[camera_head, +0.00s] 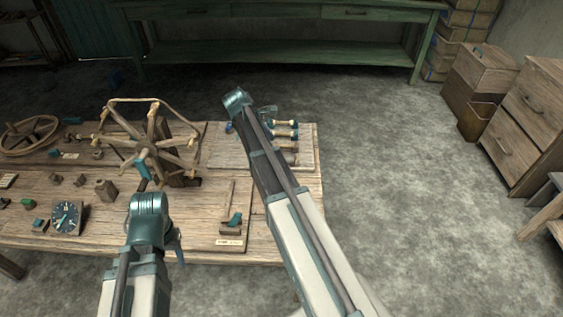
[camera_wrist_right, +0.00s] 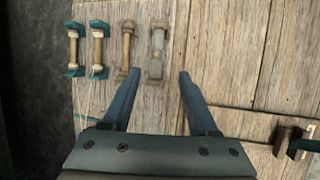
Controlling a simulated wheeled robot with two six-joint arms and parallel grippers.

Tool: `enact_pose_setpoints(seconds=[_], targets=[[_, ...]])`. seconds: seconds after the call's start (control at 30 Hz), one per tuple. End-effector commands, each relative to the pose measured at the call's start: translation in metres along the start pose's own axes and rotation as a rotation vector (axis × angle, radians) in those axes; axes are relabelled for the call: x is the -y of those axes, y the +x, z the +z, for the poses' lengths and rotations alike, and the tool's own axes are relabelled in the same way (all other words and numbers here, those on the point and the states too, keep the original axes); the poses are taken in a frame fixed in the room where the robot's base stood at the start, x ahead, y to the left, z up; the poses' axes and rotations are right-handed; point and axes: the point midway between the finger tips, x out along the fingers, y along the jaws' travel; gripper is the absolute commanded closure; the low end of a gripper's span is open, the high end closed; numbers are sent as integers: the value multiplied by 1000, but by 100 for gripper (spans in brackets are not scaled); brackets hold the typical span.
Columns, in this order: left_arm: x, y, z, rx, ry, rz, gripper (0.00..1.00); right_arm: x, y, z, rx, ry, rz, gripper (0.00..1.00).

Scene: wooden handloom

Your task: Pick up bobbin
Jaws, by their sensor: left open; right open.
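Several bobbins lie side by side on a wooden board at the right end of the table. In the right wrist view, two bobbins have teal ends, a pale one (camera_wrist_right: 73,50) and another beside it (camera_wrist_right: 98,50). A plain brown bobbin (camera_wrist_right: 129,47) and a greyish bobbin (camera_wrist_right: 157,50) lie to their right. My right gripper (camera_wrist_right: 160,72) is open and empty above the board, with the greyish bobbin just ahead between its fingertips. In the head view my right arm partly covers the bobbins (camera_head: 284,135). My left gripper (camera_head: 177,246) is open over the table's front, away from the bobbins.
A wooden winder with spokes (camera_head: 152,135) stands left of the bobbin board (camera_head: 230,155). A dial block (camera_head: 67,217) and small wooden blocks lie further left. A small stand with a teal part (camera_head: 233,222) is near the front edge.

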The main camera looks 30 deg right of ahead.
Motion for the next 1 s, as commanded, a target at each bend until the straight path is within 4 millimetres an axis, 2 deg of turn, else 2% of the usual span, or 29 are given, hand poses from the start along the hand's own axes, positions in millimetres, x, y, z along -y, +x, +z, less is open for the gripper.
enact_pose_setpoints(seconds=[0.53, 0.87, 1.0], targets=[[-7, 71, -4, 0, 0, 0, 50, 1, 78, -4, -1, 2, -1, 40], [-7, 76, -4, 0, 0, 0, 50, 0, 85, -3, -1, 2, -1, 40], [-8, 86, -5, 0, 0, 0, 50, -1, 94, -8, -1, 2, -1, 40]])
